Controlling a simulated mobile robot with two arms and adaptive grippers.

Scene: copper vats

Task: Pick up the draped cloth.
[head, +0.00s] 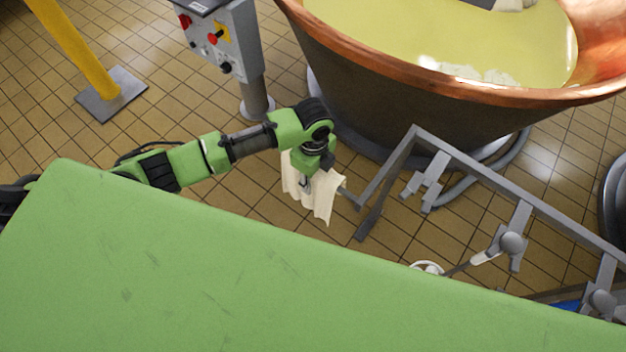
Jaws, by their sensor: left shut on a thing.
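The cream-white cloth (323,200) hangs in folds below my left gripper (306,186), near the left end of a grey metal rack. My left gripper points down and is shut on the cloth's upper part. The cloth's right edge is close to the end of a grey bar; I cannot tell whether it still touches it. The gripper and wrist hide part of the cloth's top. My right gripper is not in view.
The grey rack (470,153) with holders runs to the right. A copper vat (430,84) of yellowish liquid stands behind. A control box (224,40) on a post and a yellow post (75,45) stand at the left. Tiled floor between them is clear.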

